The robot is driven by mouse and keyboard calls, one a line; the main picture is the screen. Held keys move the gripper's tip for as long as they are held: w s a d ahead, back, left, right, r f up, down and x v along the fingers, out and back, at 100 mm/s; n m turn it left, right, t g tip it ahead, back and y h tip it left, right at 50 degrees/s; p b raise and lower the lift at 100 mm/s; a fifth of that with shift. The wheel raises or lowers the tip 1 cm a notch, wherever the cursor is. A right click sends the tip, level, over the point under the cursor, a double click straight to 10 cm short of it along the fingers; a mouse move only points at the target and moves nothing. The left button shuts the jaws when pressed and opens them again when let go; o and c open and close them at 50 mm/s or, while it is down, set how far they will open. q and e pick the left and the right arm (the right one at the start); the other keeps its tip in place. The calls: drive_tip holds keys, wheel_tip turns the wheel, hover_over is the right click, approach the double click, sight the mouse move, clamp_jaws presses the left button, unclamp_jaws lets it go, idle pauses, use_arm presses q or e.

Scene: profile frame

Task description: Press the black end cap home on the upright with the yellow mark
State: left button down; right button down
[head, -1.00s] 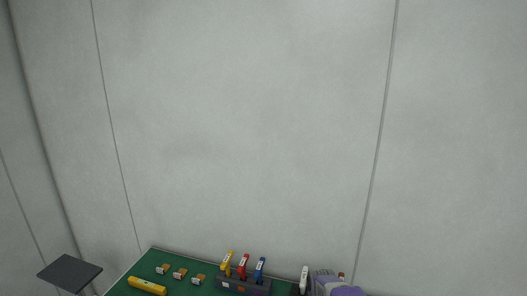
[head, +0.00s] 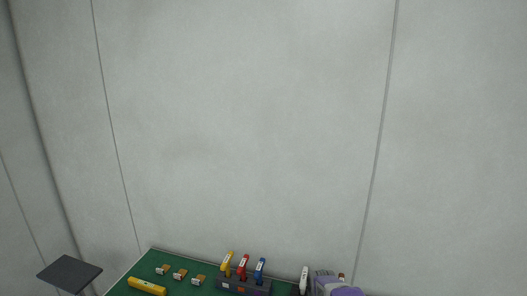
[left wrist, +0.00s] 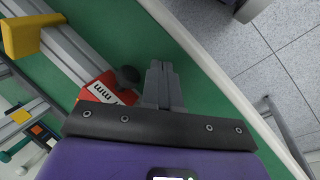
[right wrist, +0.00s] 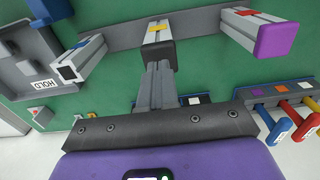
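In the right wrist view, the upright with the yellow mark (right wrist: 159,29) is a grey slotted profile. The black end cap (right wrist: 157,56) sits on its near end. I cannot tell whether a gap is left under the cap. My right gripper (right wrist: 159,68) is shut and empty, its fingertips right at the cap's lower edge in the picture, seemingly against or very close to it. My left gripper (left wrist: 160,68) is shut and empty, over the green table beside a red label (left wrist: 104,91) and a dark round knob (left wrist: 128,75).
A purple-capped upright (right wrist: 276,40) stands to the right, an open-ended profile (right wrist: 70,73) to the left. A grey HOLD tray (right wrist: 25,72) lies beyond that. Yellow, red and blue-handled tools stand in a rack (head: 243,287). A yellow bar (head: 147,287) lies on the green table.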

use_arm(q)
drive_tip(key=shift+f+b, duration=0.6)
drive_tip(key=shift+f, duration=0.05)
use_arm(e)
drive_tip(key=shift+f, duration=0.95)
use_arm(q)
drive_tip(key=shift+r, duration=0.15)
use_arm(e)
drive_tip(key=shift+r, duration=0.15)
